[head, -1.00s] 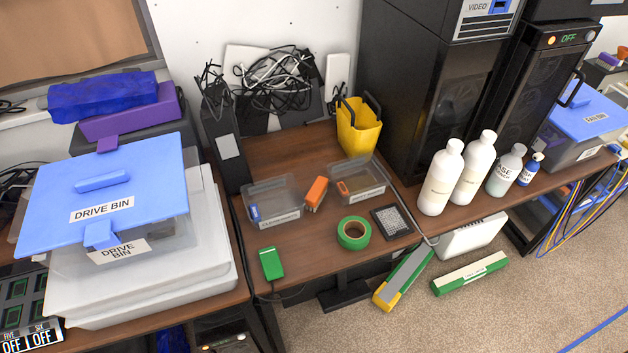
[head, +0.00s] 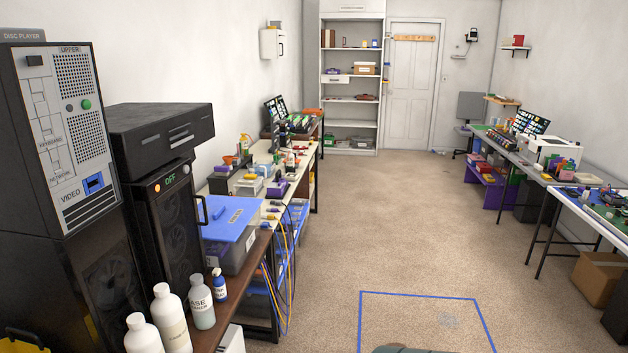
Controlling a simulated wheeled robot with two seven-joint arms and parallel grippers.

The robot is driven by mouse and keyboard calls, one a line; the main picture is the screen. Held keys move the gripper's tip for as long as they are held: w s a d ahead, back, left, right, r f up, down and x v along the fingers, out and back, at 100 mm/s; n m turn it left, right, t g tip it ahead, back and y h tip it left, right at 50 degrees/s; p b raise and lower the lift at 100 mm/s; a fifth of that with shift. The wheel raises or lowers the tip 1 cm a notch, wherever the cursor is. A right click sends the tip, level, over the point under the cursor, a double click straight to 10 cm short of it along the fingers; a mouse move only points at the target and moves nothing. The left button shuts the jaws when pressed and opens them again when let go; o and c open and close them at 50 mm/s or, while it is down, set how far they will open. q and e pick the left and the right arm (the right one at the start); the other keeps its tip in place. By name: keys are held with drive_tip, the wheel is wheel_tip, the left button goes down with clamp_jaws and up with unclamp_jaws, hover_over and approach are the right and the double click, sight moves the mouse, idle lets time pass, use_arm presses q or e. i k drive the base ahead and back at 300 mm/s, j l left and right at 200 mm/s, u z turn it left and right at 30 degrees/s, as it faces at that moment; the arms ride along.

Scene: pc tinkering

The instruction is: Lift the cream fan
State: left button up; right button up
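I cannot make out a cream fan in the head view. A clear bin with a blue lid (head: 228,222) stands on the near left bench, beside the black cabinet; its label is too small to read surely now. What is inside it is hidden. Neither of my grippers is in view.
Tall black cabinets (head: 60,150) and several bottles (head: 172,318) stand on the left. Cables (head: 287,275) hang off the bench. Benches (head: 535,165) line the right wall. A shelf unit (head: 350,85) and door (head: 412,85) stand at the back. The carpet (head: 400,220) between is clear.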

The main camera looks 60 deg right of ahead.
sight(292, 177)
drive_tip(key=z, duration=1.95)
drive_tip(key=i+l+z, duration=0.3)
drive_tip(key=i, duration=0.3)
drive_tip(key=i+z, duration=0.3)
drive_tip(key=i, duration=0.25)
drive_tip(key=i+l, duration=0.1)
drive_tip(key=i, duration=1.3)
drive_tip(key=i+l, duration=0.1)
drive_tip(key=i, duration=1.3)
drive_tip(key=i+u, duration=0.3)
drive_tip(key=i, duration=0.15)
drive_tip(key=i+l+u, duration=0.3)
drive_tip(key=i, duration=0.15)
drive_tip(key=i+l+u, duration=0.25)
drive_tip(key=i, duration=0.15)
drive_tip(key=j, duration=0.1)
